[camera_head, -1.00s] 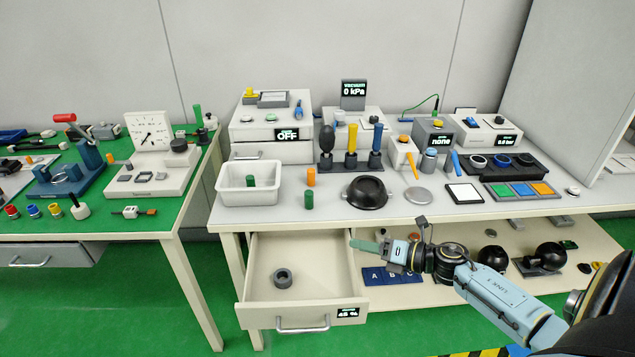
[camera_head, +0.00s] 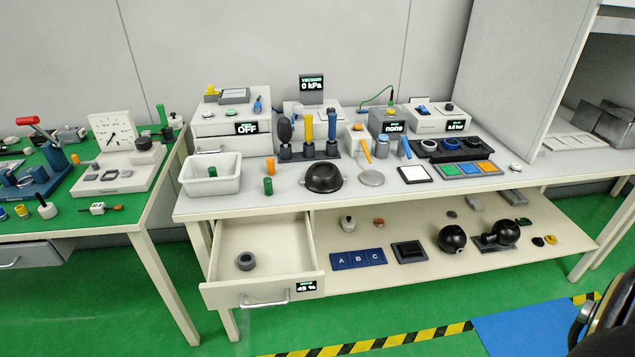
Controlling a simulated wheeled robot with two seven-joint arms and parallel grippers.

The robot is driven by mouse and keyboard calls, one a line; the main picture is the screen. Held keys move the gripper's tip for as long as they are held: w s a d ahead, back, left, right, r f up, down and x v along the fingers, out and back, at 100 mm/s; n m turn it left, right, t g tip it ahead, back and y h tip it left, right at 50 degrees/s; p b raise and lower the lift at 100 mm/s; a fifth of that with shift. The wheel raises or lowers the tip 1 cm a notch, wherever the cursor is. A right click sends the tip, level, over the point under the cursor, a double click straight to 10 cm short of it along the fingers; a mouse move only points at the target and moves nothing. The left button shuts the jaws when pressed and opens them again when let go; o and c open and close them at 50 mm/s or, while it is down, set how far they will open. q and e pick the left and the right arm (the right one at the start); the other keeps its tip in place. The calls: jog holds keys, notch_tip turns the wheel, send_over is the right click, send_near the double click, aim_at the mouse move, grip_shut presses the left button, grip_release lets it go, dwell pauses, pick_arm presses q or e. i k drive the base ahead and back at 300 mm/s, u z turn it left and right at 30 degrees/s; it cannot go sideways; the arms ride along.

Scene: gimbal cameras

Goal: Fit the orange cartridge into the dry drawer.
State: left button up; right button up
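The orange cartridge (camera_head: 269,166) is most likely the small upright orange cylinder on the bench, right of a white bin. A green cylinder (camera_head: 268,186) stands just in front of it. The drawer (camera_head: 285,237) under the bench's left end is pulled open and carries a "45 %" display (camera_head: 306,287). A dark grey ring-shaped holder (camera_head: 245,261) sits on its floor, with nothing visible standing in it. Neither gripper is in view. Only a dark part of my arm shows at the lower right edge.
The white bin (camera_head: 211,187) holds a green piece. A black bowl (camera_head: 323,178), a silver disc (camera_head: 371,179) and a tool rack (camera_head: 309,152) stand to the right. A lower shelf (camera_head: 440,273) carries black spheres and a blue A-B-C plate (camera_head: 357,260). The space above the drawer is clear.

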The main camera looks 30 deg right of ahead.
aim_at(266, 261)
jog(key=z, duration=0.45)
jog(key=k, duration=0.95)
jog(key=u, duration=0.45)
jog(key=i, duration=1.95)
jog(key=z, duration=0.95)
jog(key=i, duration=0.25)
jog(key=z, duration=0.35)
jog(key=k, duration=1.2)
jog(key=z, duration=0.4)
jog(key=i, duration=0.7)
jog(key=u, duration=0.4)
